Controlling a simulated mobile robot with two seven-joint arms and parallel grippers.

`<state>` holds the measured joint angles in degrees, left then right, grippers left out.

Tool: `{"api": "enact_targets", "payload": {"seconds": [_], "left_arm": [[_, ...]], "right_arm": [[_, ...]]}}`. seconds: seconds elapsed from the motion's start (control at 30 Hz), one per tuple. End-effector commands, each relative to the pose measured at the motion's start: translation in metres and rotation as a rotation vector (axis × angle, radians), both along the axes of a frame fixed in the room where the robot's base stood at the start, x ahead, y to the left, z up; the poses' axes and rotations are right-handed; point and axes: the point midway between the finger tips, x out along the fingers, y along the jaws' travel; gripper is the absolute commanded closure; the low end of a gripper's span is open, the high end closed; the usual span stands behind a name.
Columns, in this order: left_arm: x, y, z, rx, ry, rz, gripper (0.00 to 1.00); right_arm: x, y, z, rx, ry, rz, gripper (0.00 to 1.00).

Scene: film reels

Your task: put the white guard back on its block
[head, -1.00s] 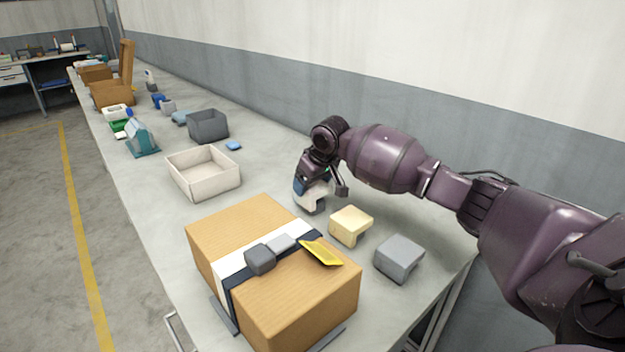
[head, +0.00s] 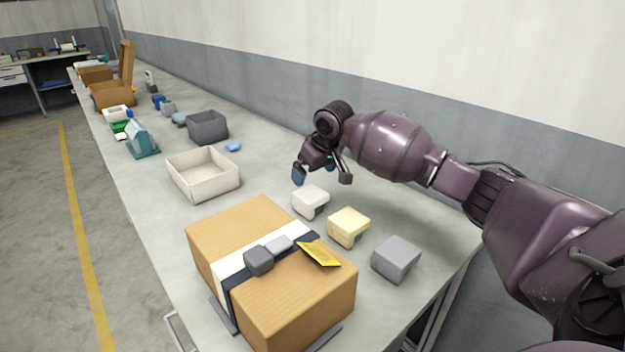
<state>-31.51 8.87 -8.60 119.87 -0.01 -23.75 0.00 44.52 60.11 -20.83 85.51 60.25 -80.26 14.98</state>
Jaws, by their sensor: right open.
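The white guard (head: 310,199) stands upright on the table, left of a cream piece and behind the cardboard box. A darker part shows at its lower front; I cannot tell whether that is its block or shadow, and most of what lies under the guard is hidden. My right gripper (head: 322,176) is open and empty, just above and behind the white guard, apart from it. Its blue-tipped finger is on the left and a dark finger on the right. My left gripper is not in view.
A cream piece (head: 349,226) and a grey piece (head: 396,258) stand in a row to the right. A cardboard box (head: 235,226) with small items on top fills the front. A whitish open bin (head: 203,184) and a dark grey bin (head: 208,127) stand to the left.

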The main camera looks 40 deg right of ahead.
Motion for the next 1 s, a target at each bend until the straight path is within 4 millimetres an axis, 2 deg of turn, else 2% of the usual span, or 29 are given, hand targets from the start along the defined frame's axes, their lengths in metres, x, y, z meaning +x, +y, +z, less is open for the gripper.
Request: {"api": "enact_targets", "payload": {"seconds": [0.03, 0.1, 0.4, 0.6, 1.0], "left_arm": [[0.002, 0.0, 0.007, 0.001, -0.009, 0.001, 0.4], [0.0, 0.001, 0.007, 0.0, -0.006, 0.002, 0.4], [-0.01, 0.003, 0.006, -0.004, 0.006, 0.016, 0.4], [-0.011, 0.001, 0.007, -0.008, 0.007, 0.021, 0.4], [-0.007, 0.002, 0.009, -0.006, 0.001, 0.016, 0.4]], "right_arm": [[-0.005, 0.0, 0.017, -0.001, -0.008, 0.001, 0.0], [-0.01, -0.001, 0.03, -0.002, -0.008, 0.0, 0.0], [-0.027, -0.002, 0.067, -0.001, -0.003, 0.0, 0.0], [-0.031, -0.003, 0.074, 0.0, 0.0, 0.0, 0.0], [-0.031, -0.002, 0.074, 0.0, 0.0, 0.0, 0.0]]}}
